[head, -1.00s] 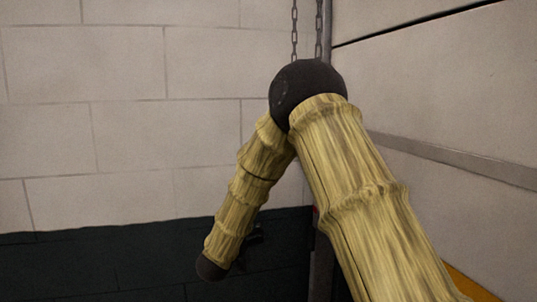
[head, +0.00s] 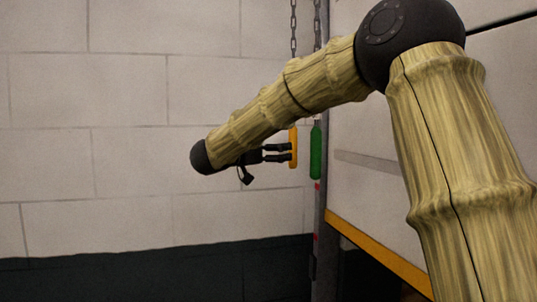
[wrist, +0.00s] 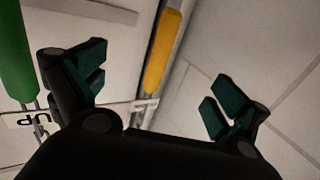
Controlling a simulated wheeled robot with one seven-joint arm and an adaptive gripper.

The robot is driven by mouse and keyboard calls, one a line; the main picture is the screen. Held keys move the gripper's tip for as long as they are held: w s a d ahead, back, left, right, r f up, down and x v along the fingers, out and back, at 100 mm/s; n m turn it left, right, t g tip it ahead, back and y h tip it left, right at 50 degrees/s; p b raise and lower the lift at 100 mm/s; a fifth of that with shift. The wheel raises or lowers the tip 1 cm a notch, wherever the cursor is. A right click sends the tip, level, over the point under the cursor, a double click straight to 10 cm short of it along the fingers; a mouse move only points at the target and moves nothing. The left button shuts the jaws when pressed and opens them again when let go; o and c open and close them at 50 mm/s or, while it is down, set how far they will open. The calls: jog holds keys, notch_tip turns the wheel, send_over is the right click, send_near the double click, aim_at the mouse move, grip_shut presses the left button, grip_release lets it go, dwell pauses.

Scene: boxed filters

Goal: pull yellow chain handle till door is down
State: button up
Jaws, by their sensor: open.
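The yellow chain handle (head: 293,146) hangs upright on a chain (head: 293,30) by the wall. A green handle (head: 316,150) hangs just right of it. My gripper (head: 285,152) is open, its fingers pointing right, and the tips meet the yellow handle's left edge in the head view. In the wrist view the yellow handle (wrist: 163,50) shows beyond and between the open fingers of my gripper (wrist: 155,85), with nothing held. Contact cannot be told. The green handle (wrist: 14,50) is outside the left finger. The door (head: 365,195) has an orange lower edge (head: 375,246) with a dark gap beneath.
A grey vertical rail (head: 321,225) stands between the wall and the door. A pale block wall (head: 120,100) with a dark lower band (head: 150,275) lies behind and left of the handles. A small sign (wrist: 38,120) is near the green handle in the wrist view.

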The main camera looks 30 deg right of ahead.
jog(key=b+x, duration=0.1)
jog(key=x, duration=0.7)
jog(key=shift+d+f, duration=0.1)
jog(key=shift+d, duration=0.05)
grip_shut()
dwell(1.1)
